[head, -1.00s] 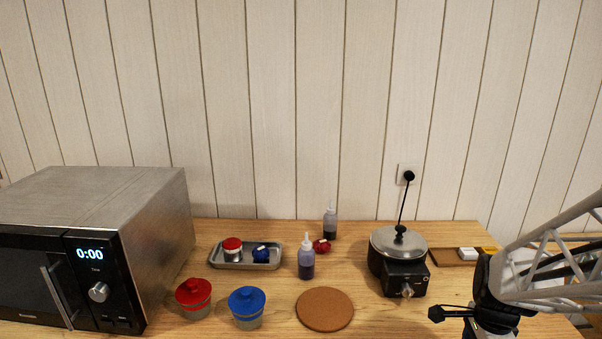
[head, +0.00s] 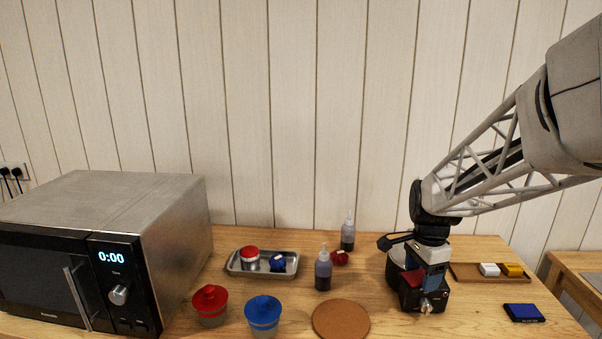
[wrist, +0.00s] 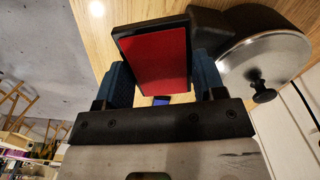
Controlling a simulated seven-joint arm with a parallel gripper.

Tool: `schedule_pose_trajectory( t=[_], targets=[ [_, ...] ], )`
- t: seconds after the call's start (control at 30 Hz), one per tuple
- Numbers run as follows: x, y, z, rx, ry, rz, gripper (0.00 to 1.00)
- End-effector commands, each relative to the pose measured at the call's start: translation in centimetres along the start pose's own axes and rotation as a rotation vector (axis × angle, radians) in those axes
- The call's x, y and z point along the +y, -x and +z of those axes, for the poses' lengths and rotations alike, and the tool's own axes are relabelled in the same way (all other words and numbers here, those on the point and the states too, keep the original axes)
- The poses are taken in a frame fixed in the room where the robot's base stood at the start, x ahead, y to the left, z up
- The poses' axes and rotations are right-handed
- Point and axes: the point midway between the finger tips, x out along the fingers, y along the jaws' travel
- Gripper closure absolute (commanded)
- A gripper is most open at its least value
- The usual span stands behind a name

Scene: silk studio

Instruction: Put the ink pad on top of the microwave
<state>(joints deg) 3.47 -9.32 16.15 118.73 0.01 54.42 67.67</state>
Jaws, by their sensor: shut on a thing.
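My gripper (head: 431,276) is shut on a red ink pad (wrist: 160,58) with a black case. In the wrist view the pad sits between the two blue fingers, its red face toward the camera. In the head view a small part of the red pad (head: 411,277) shows beside the fingers, in front of the cooking pot. The microwave (head: 115,197) stands at the far left with a bare, flat metal top and a display reading 0:00. A blue ink pad (head: 523,312) lies on the table at the right.
The pot (head: 397,257) is mostly hidden behind my gripper; its lid shows in the wrist view. A wooden tray (head: 500,280) is behind right.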

Motion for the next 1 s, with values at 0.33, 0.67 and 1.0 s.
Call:
schedule_pose_trajectory(
  t=[0.33,0.67,1.0],
  targets=[
    [-7.6,3.2,5.1,0.000,0.157,0.000,0.64],
    [-14.0,6.2,11.2,0.000,0.303,-0.001,0.64],
    [-19.6,9.2,18.8,0.000,0.452,-0.001,0.64]
  ],
)
